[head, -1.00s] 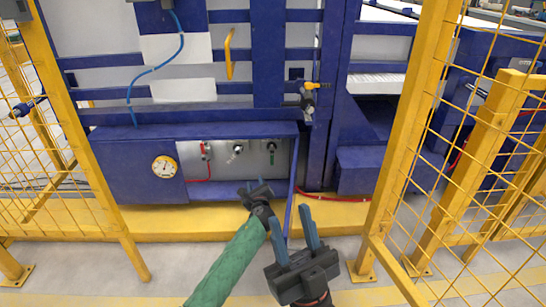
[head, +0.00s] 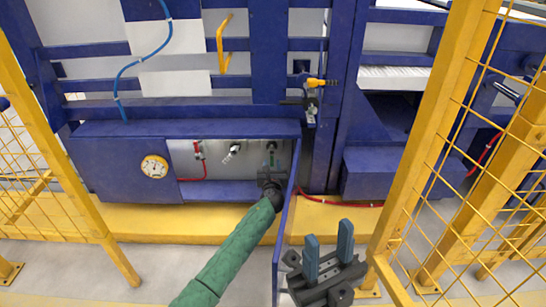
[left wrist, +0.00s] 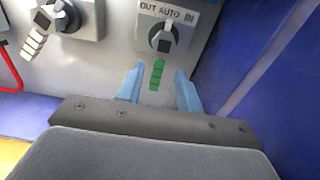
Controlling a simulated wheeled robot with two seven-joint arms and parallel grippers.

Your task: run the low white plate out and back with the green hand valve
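The green hand valve (left wrist: 157,74) has a black knob and a green handle pointing down, under a label reading OUT AUTO IN. It also shows small in the head view (head: 271,147), in the recess of the blue cabinet. My left gripper (left wrist: 159,70) is open, with one blue finger on each side of the green handle and gaps showing. In the head view my left gripper (head: 271,171) is at the recess, just below the valve. The low white plate (head: 170,88) sits between the lower blue rails. My right gripper (head: 328,237) is open and empty at the lower right.
A white-handled valve (head: 232,150) and a red valve (head: 198,149) sit left of the green one. A gauge (head: 154,167) is on the cabinet front. The open blue door (head: 284,225) stands close right of my left arm. Yellow mesh fencing (head: 500,170) borders the right.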

